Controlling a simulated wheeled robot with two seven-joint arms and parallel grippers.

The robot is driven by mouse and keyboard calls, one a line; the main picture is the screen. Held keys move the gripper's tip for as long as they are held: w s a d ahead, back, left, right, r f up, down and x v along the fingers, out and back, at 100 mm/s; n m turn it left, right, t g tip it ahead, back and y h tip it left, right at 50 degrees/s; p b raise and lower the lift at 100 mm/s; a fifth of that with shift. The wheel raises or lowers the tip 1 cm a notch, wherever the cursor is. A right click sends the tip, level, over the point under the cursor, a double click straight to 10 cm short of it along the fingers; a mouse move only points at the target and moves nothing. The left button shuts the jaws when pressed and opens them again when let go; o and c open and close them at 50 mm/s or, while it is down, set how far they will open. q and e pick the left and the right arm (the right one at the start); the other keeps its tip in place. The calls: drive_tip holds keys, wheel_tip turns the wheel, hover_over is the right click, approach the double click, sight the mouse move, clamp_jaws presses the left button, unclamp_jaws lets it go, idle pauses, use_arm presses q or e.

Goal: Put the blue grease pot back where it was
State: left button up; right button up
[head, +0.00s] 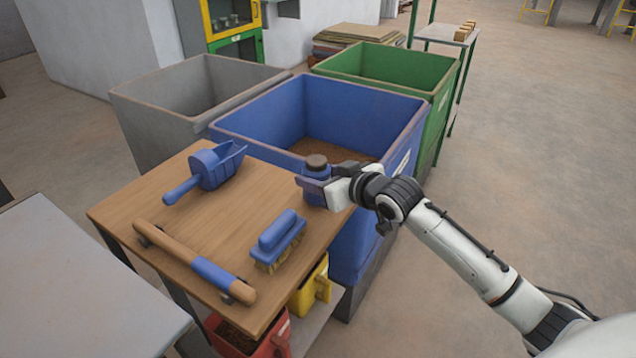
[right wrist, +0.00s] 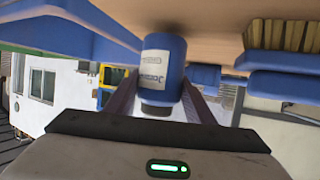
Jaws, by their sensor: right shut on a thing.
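The blue grease pot (head: 317,168) has a dark brown lid and is at the back right corner of the wooden bench top. My right gripper (head: 322,186) is shut on it, reaching in from the right. In the right wrist view the pot (right wrist: 163,62), with a white label, sits between the two dark fingers. The wrist picture is upside down, with the bench top (right wrist: 215,18) along its upper edge. The pot's base is at or very near the wood; I cannot tell if it touches. My left gripper is not in view.
On the bench (head: 228,225) lie a blue scoop (head: 212,166), a blue-backed brush (head: 278,240) and a wooden bar with a blue grip (head: 195,262). Blue (head: 330,112), grey (head: 195,95) and green (head: 390,72) bins stand behind. Red (head: 270,344) and yellow (head: 312,290) containers are below.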

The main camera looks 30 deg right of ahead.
drive_tip(key=shift+f, duration=0.7)
drive_tip(key=o, duration=1.3)
drive_tip(key=v, duration=1.2)
drive_tip(key=shift+f+p, duration=0.1)
drive_tip(key=shift+p, duration=0.25)
